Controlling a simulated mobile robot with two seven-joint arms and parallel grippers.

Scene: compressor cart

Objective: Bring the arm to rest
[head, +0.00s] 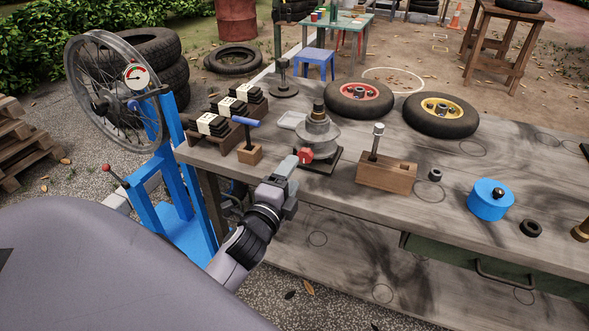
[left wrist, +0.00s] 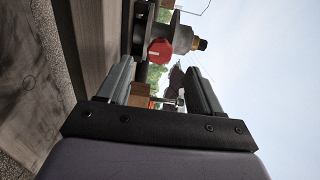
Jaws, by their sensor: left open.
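My left gripper (head: 288,170) reaches in from the lower left to the front edge of the workbench (head: 460,180). It is open and empty, with its tips close to a red knob (head: 305,156) on a grey metal fitting (head: 318,131). In the left wrist view, the open fingers of the gripper (left wrist: 160,88) stand apart. There the red knob (left wrist: 160,51) shows beyond the fingertips, between their lines. I see no contact, but the exact gap is hard to tell. My right gripper is not in view.
A wooden block with a metal pin (head: 386,175), two small wheels (head: 360,98) and a blue round part (head: 490,199) are on the bench. A blue-handled tool in a block (head: 248,140) stands left of the fitting. A blue stand (head: 170,195) holds a spoked wheel (head: 105,95).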

